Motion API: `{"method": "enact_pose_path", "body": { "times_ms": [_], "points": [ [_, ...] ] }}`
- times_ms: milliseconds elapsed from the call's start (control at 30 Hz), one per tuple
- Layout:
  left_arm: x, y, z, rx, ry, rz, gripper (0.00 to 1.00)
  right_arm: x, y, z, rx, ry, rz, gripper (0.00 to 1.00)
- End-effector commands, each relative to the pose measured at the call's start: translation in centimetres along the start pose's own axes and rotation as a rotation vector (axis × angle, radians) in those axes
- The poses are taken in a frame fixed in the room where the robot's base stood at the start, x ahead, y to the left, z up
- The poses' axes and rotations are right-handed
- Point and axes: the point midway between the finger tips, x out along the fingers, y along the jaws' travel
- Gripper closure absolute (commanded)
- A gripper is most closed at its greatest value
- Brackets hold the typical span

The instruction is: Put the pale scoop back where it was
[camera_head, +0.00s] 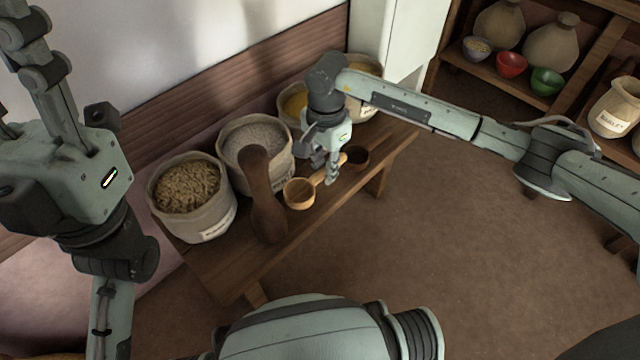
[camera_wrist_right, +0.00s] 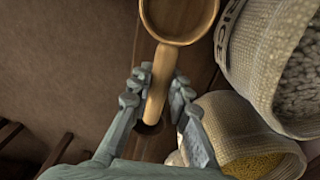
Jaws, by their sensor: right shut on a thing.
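The pale scoop (camera_head: 299,194) is light wood with a round bowl and a straight handle. My right gripper (camera_head: 333,172) is shut on its handle, over the wooden bench. In the right wrist view the handle (camera_wrist_right: 160,85) lies between the two fingers of the right gripper (camera_wrist_right: 157,90), and the bowl (camera_wrist_right: 180,18) points away from the palm. The bowl looks empty. I cannot tell whether the scoop touches the bench.
A tall dark wooden object (camera_head: 262,200) stands left of the scoop. A dark round item (camera_head: 357,157) sits just right of it. Sacks of brown grain (camera_head: 208,218), grey grain (camera_head: 279,172) and yellow contents (camera_head: 293,104) line the bench's back. Shelves (camera_head: 500,72) hold bowls and jars.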

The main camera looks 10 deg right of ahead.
Motion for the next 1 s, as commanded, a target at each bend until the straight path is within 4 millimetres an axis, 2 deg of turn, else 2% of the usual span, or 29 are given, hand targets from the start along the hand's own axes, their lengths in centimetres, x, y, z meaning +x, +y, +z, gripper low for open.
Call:
{"method": "enact_pose_path", "body": {
  "times_ms": [333, 700, 733, 800, 900, 1000],
  "points": [
    [0.0, 0.1, 0.2, 0.004, 0.018, 0.026, 0.6, 4.2, -0.1, 0.0, 0.0, -0.002, -0.002, 1.0],
    [-0.1, 0.1, 0.3, 0.005, 0.018, 0.029, 0.6, 4.7, -0.1, -0.1, -0.002, 0.0, -0.002, 1.0],
    [0.0, 0.1, 0.4, 0.005, 0.018, 0.031, 0.6, 4.6, -0.1, -0.1, -0.002, 0.0, -0.002, 0.81],
    [0.2, 0.2, 0.4, 0.006, 0.019, 0.033, 0.6, 4.5, -0.1, 0.0, -0.001, 0.0, -0.002, 0.72],
    [0.2, 0.2, 0.4, 0.006, 0.021, 0.033, 0.6, 4.5, -0.1, 0.0, -0.002, 0.0, -0.002, 0.62],
    [0.2, 0.1, 0.3, 0.006, 0.021, 0.033, 0.6, 4.5, -0.1, 0.0, -0.002, 0.0, -0.002, 0.62]
  ]
}}
